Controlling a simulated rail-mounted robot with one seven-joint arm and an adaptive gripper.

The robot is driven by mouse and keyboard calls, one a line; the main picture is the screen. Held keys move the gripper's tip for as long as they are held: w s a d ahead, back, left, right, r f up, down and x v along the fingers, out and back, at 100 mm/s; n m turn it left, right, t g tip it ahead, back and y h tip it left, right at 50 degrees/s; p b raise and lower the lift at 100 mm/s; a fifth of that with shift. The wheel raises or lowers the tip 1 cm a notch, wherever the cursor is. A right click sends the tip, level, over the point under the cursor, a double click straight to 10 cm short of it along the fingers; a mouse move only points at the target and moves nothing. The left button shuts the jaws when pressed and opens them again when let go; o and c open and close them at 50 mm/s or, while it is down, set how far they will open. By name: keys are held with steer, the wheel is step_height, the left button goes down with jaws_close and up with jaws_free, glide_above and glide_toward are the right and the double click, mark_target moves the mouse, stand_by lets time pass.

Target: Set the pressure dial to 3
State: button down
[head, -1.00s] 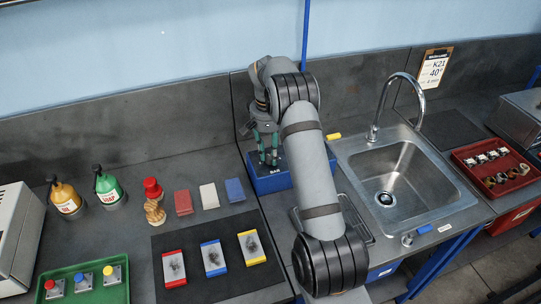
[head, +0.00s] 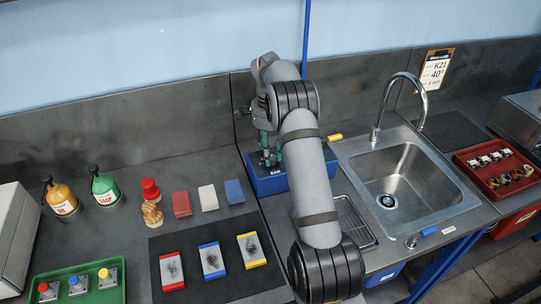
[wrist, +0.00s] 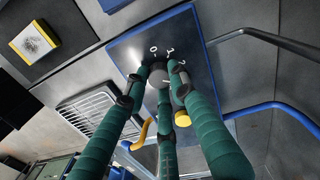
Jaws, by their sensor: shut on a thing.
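The pressure dial (wrist: 158,77) is a round grey knob on the blue box (wrist: 128,45), with small white digits around it in the wrist view. Which digit the dial points to cannot be told. My gripper (wrist: 157,82) has green fingers and is shut around the knob. In the head view the blue box (head: 270,184), marked BAR, stands at the back of the bench left of the sink, and my gripper (head: 268,160) reaches down to its top, hiding the dial.
A yellow handle (head: 334,137) stands out right of the blue box. Coloured blocks (head: 208,197) and a dark mat (head: 184,245) lie to the left.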

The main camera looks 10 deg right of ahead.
mark_target(272, 156)
steer(key=shift+w+d+r+m, duration=0.2)
steer(key=shift+d+m, duration=0.05)
steer(key=shift+m, duration=0.75)
steer(key=shift+d, duration=0.1)
steer(key=c, duration=1.6)
jaws_free()
steer(key=shift+o, duration=0.7)
steer(key=shift+s+f, duration=0.15)
steer(key=shift+r, duration=3.75)
